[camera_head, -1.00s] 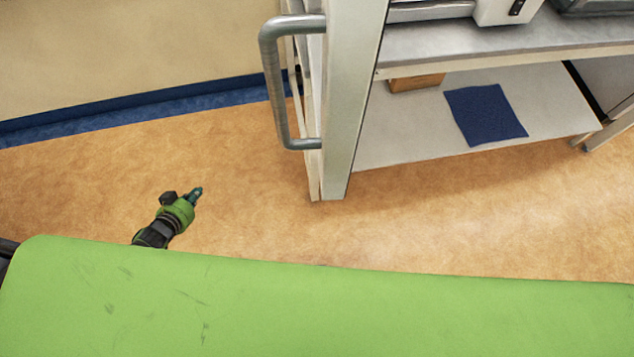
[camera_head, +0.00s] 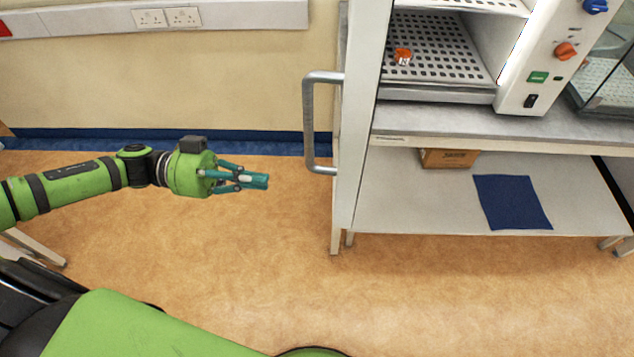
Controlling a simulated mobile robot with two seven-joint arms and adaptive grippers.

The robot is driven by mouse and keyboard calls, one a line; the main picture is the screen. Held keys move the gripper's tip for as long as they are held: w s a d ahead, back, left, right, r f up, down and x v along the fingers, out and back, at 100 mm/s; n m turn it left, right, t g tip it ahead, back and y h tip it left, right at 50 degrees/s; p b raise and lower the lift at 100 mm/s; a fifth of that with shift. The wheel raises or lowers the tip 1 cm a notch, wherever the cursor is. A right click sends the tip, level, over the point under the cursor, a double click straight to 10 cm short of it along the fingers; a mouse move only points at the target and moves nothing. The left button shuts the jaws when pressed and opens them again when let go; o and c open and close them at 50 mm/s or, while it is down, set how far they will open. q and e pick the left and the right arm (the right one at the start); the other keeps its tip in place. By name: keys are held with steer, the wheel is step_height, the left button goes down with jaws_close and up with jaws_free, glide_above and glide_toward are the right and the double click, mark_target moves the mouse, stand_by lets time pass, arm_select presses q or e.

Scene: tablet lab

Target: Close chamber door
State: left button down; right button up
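The chamber (camera_head: 520,62) stands at the upper right with a perforated shelf inside and a control panel on its right. Its door (camera_head: 362,120) stands open and shows nearly edge-on, swung out toward me. The grey bar handle (camera_head: 310,122) is on the door's left face. My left gripper (camera_head: 262,181) is left of the handle and apart from it. Its teal fingers look closed together, with nothing between them. My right gripper is out of view.
A small orange-capped bottle (camera_head: 403,57) stands on the chamber's perforated shelf (camera_head: 440,62). A bench (camera_head: 480,128) carries the chamber; its lower shelf (camera_head: 400,195) holds a cardboard box (camera_head: 448,158) and a blue cloth (camera_head: 511,203).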

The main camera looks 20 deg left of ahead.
arm_select(q)
steer(key=w+d+p, duration=0.1)
steer(key=d+p, duration=0.3)
steer(key=d, duration=0.6)
steer(key=shift+w+d, duration=0.3)
steer(key=shift+w, duration=0.1)
